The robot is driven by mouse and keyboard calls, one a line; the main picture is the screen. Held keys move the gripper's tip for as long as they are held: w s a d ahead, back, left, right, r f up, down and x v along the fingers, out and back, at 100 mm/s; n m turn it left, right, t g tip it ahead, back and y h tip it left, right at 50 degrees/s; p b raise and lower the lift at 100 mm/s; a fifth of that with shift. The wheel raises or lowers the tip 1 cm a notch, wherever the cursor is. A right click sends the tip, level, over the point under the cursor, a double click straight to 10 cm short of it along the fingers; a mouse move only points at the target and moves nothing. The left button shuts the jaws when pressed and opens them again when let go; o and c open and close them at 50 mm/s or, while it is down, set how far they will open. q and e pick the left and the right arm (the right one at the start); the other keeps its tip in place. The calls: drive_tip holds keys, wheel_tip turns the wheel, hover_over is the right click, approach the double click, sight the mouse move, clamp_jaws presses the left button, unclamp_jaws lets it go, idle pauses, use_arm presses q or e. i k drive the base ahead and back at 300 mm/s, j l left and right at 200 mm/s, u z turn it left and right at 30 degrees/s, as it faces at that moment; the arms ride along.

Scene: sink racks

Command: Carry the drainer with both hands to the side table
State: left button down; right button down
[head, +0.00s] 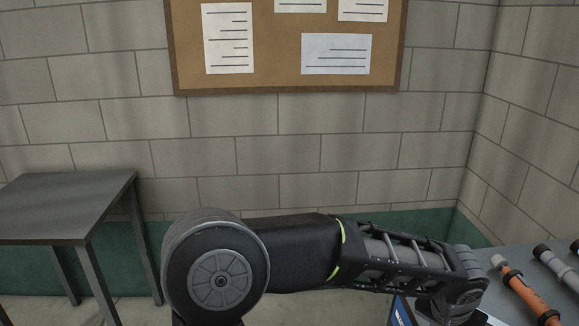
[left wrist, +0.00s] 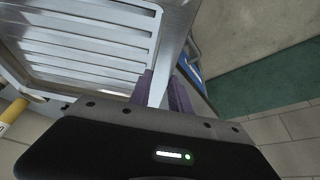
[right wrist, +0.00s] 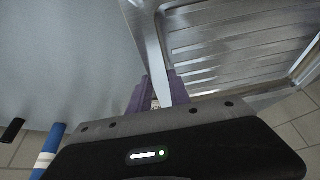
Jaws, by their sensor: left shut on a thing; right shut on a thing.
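The drainer is a bright metal tray with ridged slots. It fills the upper left of the left wrist view (left wrist: 85,45) and the upper right of the right wrist view (right wrist: 225,45). My left gripper (left wrist: 160,90) has its purple fingers shut on one rim of it. My right gripper (right wrist: 160,92) is shut on another rim. The side table (head: 70,195) is dark grey with a bare top, at the left of the head view. Neither gripper shows clearly in the head view.
A blue-and-white cylinder (right wrist: 48,150) is near my right gripper. Floor shows beside the side table. A block wall with a corkboard (head: 285,50) closes the back.

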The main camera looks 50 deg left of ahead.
sight(46, 199)
drive_tip(key=u, duration=1.7)
drive_tip(key=i+j, duration=0.3)
drive_tip(key=j, duration=0.3)
drive_tip(key=i+j, duration=0.25)
drive_tip(key=j, duration=0.3)
drive_tip(key=i+j, duration=0.3)
drive_tip(key=j, duration=0.3)
drive_tip(key=i+j, duration=0.25)
drive_tip(key=j, duration=0.35)
drive_tip(key=i+j, duration=0.3)
drive_tip(key=j, duration=0.25)
drive_tip(key=i+j, duration=0.25)
drive_tip(key=j, duration=0.35)
drive_tip(key=i+j, duration=0.3)
drive_tip(key=j, duration=0.3)
drive_tip(key=i+j, duration=0.25)
drive_tip(key=j, duration=0.35)
